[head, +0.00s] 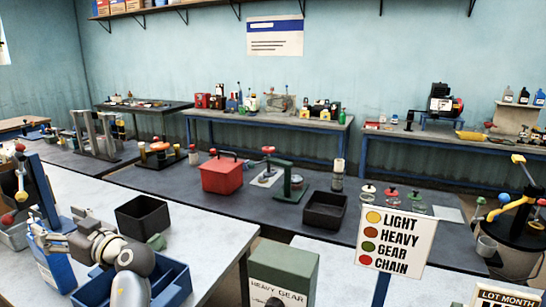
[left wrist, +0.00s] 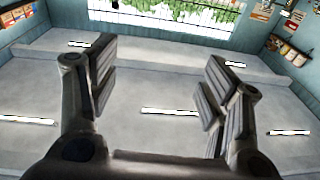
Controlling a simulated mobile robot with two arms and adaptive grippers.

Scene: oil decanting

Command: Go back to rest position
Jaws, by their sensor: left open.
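My left gripper (head: 58,232) is at the lower left of the head view, above the near grey table by a blue rack and a blue tray. In the left wrist view my left gripper (left wrist: 160,78) is open, with its two padded fingers wide apart and nothing between them. My right gripper is in neither view.
A black bin (head: 142,217) and a blue tray (head: 165,285) stand close to my left arm. A red box (head: 222,176) and a black tray (head: 325,209) are on the dark bench. A colour sign (head: 396,240) and a green heavy-gear box (head: 283,272) stand at front.

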